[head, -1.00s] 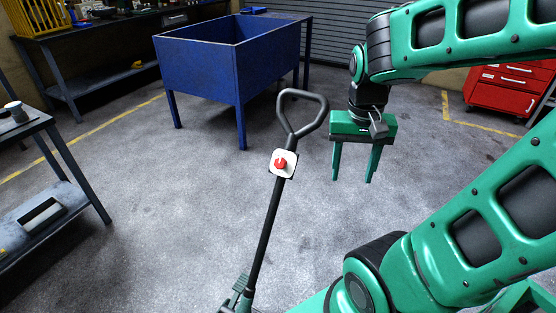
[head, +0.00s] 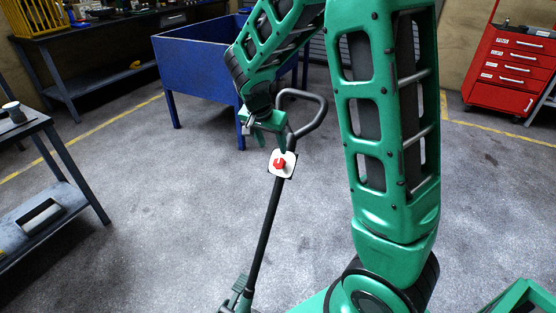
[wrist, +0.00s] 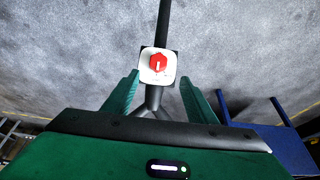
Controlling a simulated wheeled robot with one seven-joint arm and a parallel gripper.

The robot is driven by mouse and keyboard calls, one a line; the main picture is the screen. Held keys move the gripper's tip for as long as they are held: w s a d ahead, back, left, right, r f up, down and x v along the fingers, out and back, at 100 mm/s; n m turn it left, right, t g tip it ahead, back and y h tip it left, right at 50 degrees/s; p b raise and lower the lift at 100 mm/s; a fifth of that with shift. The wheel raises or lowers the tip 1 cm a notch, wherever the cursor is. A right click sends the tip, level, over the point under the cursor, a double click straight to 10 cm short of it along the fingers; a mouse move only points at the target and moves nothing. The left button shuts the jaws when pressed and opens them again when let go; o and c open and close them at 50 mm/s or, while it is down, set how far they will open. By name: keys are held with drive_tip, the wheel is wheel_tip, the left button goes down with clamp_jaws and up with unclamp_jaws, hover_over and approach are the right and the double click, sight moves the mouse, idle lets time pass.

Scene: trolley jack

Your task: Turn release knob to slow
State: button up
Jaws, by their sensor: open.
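The red release knob (head: 280,163) sits on a white square plate (head: 290,158) on the trolley jack's black handle (head: 265,225). In the wrist view the knob (wrist: 158,62) shows a white pointer mark; the lettering on the plate is too small to read. My gripper (head: 270,145) is at the upper part of the handle, just above the knob in the head view. In the wrist view its two green fingers (wrist: 158,82) are spread, one on each side of the handle, with the plate beyond their tips. The gripper is open and empty. The handle's loop grip (head: 318,100) is partly hidden by my arm.
A blue bin on legs (head: 195,75) stands behind the handle. A dark workbench (head: 85,200) is at the left and a red drawer cabinet (head: 512,70) at the back right. The floor (head: 150,230) around the jack is clear.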

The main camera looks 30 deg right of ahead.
sight(279, 160)
drive_tip(key=x, duration=1)
drive_tip(key=shift+s, duration=0.1)
drive_tip(key=c, duration=1.1)
drive_tip(key=shift+o, duration=0.2)
drive_tip(key=shift+d, duration=0.2)
drive_tip(key=shift+a, duration=0.15)
